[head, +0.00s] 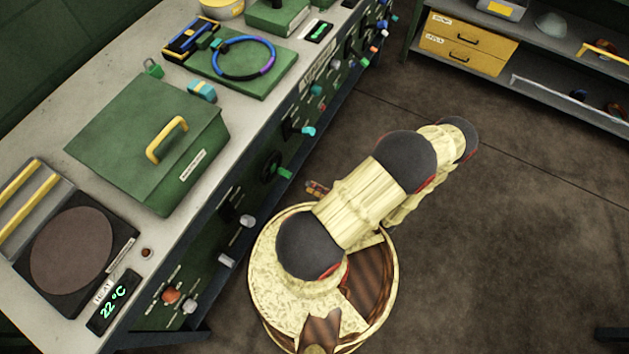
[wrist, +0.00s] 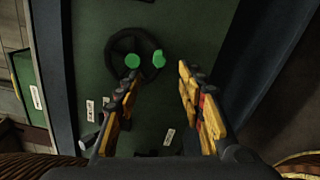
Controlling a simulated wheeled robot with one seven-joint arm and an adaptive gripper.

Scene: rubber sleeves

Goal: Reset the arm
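My gripper (wrist: 158,82) shows in the wrist view with its two yellow and black fingers apart and nothing between them. It faces the green front panel of the bench (wrist: 92,50), near a dark round part with two green knobs (wrist: 145,60). How far the fingertips are from the panel I cannot tell. In the head view my pale, dark-jointed arm (head: 365,205) reaches out over the floor, to the right of the bench. The gripper is hidden there, apart from what may be a small bit beside the arm near the panel.
The workbench (head: 75,110) on the left carries a lidded green box (head: 125,140), a round hot plate (head: 72,250) and a green board (head: 275,80) with a blue ring. Knobs stick out of its front. Yellow drawers (head: 465,45) stand at upper right. The floor at right is clear.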

